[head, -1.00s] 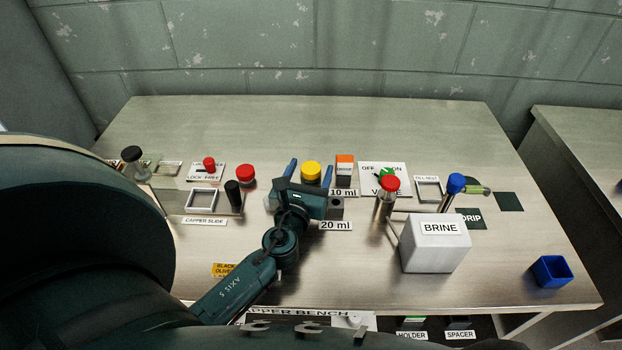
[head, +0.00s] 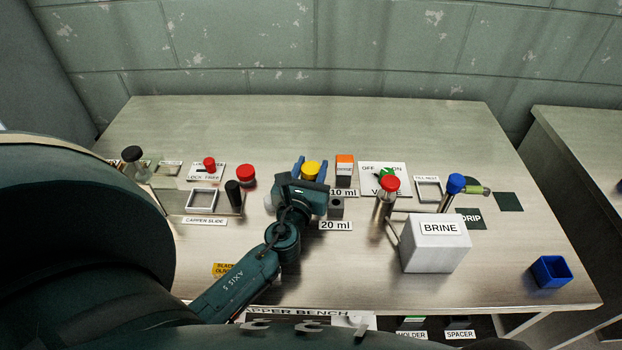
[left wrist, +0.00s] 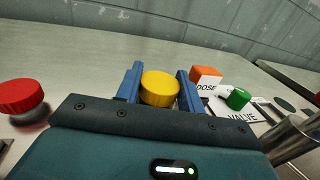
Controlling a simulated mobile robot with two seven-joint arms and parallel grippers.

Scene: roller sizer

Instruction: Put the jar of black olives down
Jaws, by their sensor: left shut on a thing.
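A jar with a yellow lid (head: 311,169) stands in the middle of the bench, and its lid also shows in the left wrist view (left wrist: 160,88). I take it for the jar of black olives, but its body is hidden behind my gripper. My left gripper (head: 310,169) is shut on it, one blue finger on each side of the lid. I cannot tell whether its base touches the bench. My right gripper is not in view.
A red-lidded item (head: 246,174) and the capper slide stand left of the jar. The orange-topped dose block (head: 344,168), valve plate, red- and blue-topped posts and BRINE box (head: 435,248) stand to the right. A blue bin (head: 551,272) is front right. The bench's back is clear.

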